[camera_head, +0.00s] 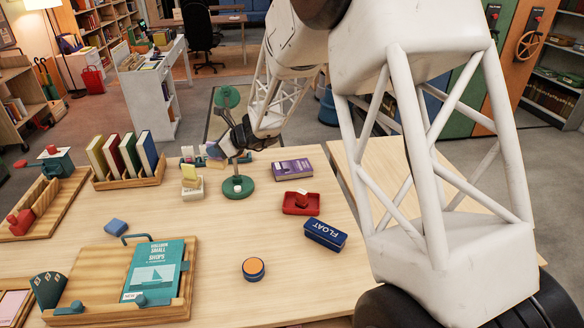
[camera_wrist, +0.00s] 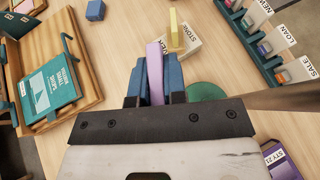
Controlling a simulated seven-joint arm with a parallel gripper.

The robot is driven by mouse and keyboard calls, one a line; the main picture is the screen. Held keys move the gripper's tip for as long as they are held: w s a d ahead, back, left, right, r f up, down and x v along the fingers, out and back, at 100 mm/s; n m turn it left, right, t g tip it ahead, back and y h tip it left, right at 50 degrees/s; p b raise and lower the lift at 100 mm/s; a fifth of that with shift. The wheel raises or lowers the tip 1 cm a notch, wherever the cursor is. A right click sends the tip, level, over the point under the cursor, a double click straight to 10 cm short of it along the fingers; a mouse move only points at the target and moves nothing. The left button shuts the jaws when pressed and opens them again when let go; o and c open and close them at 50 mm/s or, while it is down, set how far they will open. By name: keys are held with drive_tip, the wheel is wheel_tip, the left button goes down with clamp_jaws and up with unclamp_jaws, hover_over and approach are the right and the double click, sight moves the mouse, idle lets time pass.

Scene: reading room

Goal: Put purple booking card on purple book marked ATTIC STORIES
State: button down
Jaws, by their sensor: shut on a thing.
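My gripper (camera_wrist: 153,82) is shut on the purple booking card (camera_wrist: 154,66), which stands up between the two blue fingers in the wrist view. In the head view my gripper (camera_head: 216,151) is above the table, left of the green stand, and the card is a small pale purple patch there. The purple book (camera_head: 292,169) lies flat on the table to the right of my gripper. Its cover lettering is too small to read. In the wrist view only part of the purple book (camera_wrist: 279,161) shows, at the lower right edge.
A cream block with a yellow card (camera_head: 190,174) and a green round-based stand (camera_head: 237,188) are close to my gripper. A wooden tray (camera_head: 182,308) holds a teal book.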

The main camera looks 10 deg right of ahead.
drive_tip(key=w+d+r+m+t, duration=0.2)
drive_tip(key=d, duration=0.6)
drive_tip(key=n+g, duration=0.2)
hover_over(292, 166)
wheel_tip(292, 166, down, 4)
drive_tip(key=shift+s+r, duration=0.15)
wheel_tip(292, 166, down, 6)
drive_tip(key=shift+f, duration=0.2)
drive_tip(key=shift+f, duration=1.8)
drive_tip(key=shift+f, duration=0.2)
